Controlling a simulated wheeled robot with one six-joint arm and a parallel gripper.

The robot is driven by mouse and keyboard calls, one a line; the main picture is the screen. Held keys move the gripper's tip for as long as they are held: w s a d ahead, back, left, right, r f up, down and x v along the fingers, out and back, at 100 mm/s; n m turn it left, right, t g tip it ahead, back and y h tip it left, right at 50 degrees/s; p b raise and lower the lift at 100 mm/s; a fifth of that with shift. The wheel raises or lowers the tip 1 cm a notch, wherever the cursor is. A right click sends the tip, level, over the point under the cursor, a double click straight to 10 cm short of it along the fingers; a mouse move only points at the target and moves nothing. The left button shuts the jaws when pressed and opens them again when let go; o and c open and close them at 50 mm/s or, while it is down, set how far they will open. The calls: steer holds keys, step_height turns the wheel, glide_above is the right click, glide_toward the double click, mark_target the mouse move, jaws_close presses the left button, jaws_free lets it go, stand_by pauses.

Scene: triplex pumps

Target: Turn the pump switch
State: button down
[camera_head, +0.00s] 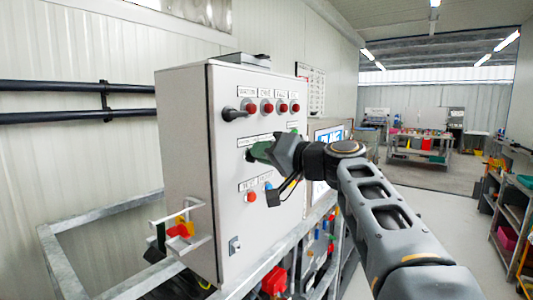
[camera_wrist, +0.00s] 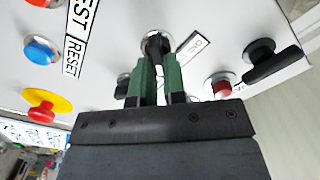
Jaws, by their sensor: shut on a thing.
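The pump switch (camera_wrist: 157,42) is a dark rotary knob on a round metal base on the light grey control panel. My gripper (camera_wrist: 157,70) has its two green fingers closed on this knob in the wrist view. In the head view my gripper (camera_head: 258,152) reaches in from the right to the panel front and touches it at the switch, which is mostly hidden behind the fingers. The knob's exact turn angle is hard to tell.
Another black rotary switch (camera_head: 233,113) and several red lamps line the panel's top row. Blue (camera_wrist: 41,49) and yellow-red (camera_wrist: 45,106) buttons sit near my gripper. The control box (camera_head: 185,165) stands on a metal frame (camera_head: 65,260). Free floor lies at right.

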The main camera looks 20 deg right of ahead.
steer(key=c, duration=1.2)
jaws_free()
steer(key=shift+w, duration=0.1)
steer(key=b+v, duration=0.2)
steer(key=v, duration=1.1)
steer(key=shift+s+d, duration=0.2)
steer(key=shift+s, duration=0.15)
